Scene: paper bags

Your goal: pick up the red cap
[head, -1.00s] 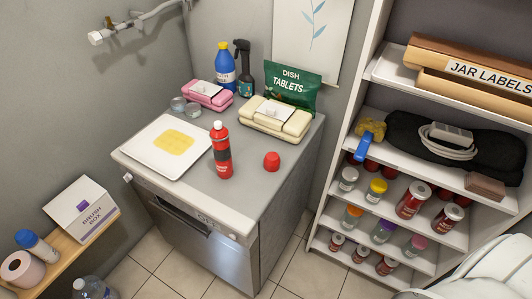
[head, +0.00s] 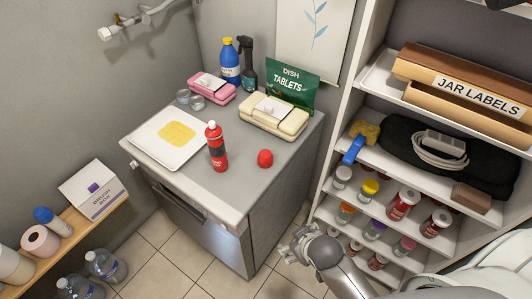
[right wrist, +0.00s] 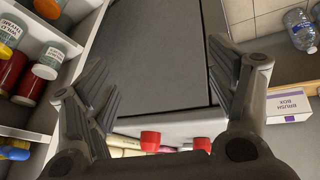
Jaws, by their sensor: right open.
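The red cap (head: 265,158) sits on the grey counter top (head: 245,185), right of a red bottle (head: 216,150) with a white top. In the right wrist view the cap (right wrist: 150,141) shows low in the middle, beyond the counter's edge. My right gripper (head: 298,243) is in front of the counter's right side, below the cap in the head view and apart from it. Its fingers are spread, with nothing between them, in the right wrist view (right wrist: 160,85). My left gripper is not in view.
A cream wipes pack (head: 273,114) lies behind the cap. A white board with a yellow cloth (head: 177,133) lies left of the bottle. A shelf unit with jars (head: 403,204) stands close to the right. The counter around the cap is clear.

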